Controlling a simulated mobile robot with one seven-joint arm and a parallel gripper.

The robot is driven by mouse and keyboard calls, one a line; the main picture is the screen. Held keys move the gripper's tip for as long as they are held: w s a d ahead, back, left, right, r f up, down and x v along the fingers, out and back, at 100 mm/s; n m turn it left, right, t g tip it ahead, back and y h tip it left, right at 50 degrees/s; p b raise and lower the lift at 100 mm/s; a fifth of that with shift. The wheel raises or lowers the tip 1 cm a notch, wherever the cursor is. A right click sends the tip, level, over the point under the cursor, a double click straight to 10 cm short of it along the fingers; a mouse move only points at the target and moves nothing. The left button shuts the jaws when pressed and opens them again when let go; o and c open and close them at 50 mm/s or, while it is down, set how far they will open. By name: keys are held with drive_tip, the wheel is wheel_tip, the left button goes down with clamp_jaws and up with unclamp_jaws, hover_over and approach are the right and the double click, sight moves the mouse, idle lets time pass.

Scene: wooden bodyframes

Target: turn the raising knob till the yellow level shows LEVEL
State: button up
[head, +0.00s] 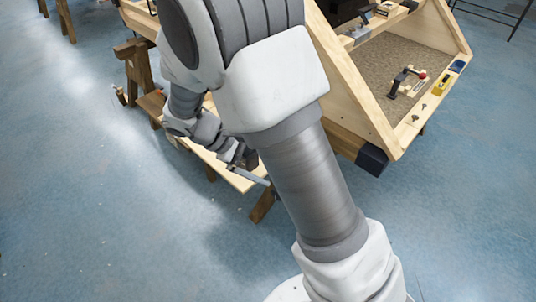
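A small yellow object (443,84), likely the level, lies on the front wooden rail of the body frame at the right. Its reading is too small to make out. Which part is the raising knob I cannot tell; a red-ended black fitting (405,80) stands on the frame's brown floor. My gripper (246,162) is at the left, low beside a light wooden board, well apart from the yellow object. My arm hides much of the middle, and the gripper's fingers are too small to judge.
The wooden body frame (345,90) has slanted side beams and a dark block (372,160) at its near lower corner. A small blue item (457,66) lies on the rail. Brown wooden trestles (135,65) stand at the left. The blue floor in front is clear.

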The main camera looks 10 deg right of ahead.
drive_tip(key=w+a+f+n+t+h+b, duration=0.1)
drive_tip(key=a+f+n+t+h+b, duration=0.2)
drive_tip(key=f, duration=0.8)
drive_tip(key=a+f+n+t+h+b, duration=0.1)
drive_tip(key=a+f+n+t+b, duration=0.25)
drive_tip(key=f, duration=0.75)
drive_tip(key=w+a+f+n+t+h+b, duration=0.15)
drive_tip(key=f+n+t, duration=0.4)
drive_tip(key=f, duration=0.55)
drive_tip(key=shift+n+g, duration=0.3)
drive_tip(key=shift+g, duration=0.1)
drive_tip(key=b+x, duration=0.1)
drive_tip(key=x, duration=0.7)
drive_tip(key=b+x, duration=0.2)
drive_tip(key=x, duration=0.6)
drive_tip(key=shift+s+d, duration=0.1)
drive_tip(key=shift+d, duration=0.35)
drive_tip(key=shift+c, duration=0.2)
drive_tip(key=c, duration=1.3)
